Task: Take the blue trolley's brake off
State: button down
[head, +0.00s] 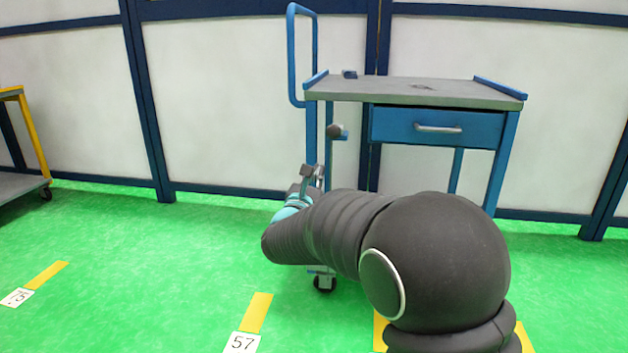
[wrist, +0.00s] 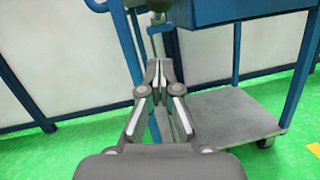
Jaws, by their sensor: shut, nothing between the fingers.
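The blue trolley (head: 440,94) stands against the wall panels, with a grey top, a blue drawer and a tall blue push handle at its left. A dark round knob (head: 334,130) sticks out beside its left front leg, below the top. It looks like the brake's knob, but I cannot be sure. In the wrist view a small knob-like part (wrist: 157,19) shows beyond my fingertips, with a thin pale rod below it. My gripper (head: 312,172) is shut and empty, a little below the knob and apart from it. My gripper also shows in the wrist view (wrist: 159,70).
The trolley's grey lower shelf (wrist: 240,112) lies right of my gripper in the wrist view. My arm hides most of that shelf in the head view. A yellow-framed cart (head: 22,184) stands at far left. Green floor between is clear, with yellow marks and number cards.

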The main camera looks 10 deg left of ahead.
aim_at(335, 133)
jog(key=w+d+r, duration=0.1)
jog(key=w+r, duration=0.3)
jog(key=w, duration=0.2)
jog(key=shift+w+d+r+p, duration=0.25)
jog(key=shift+w+d+p, duration=0.05)
jog(key=shift+w+p, duration=0.1)
jog(key=shift+d, duration=0.1)
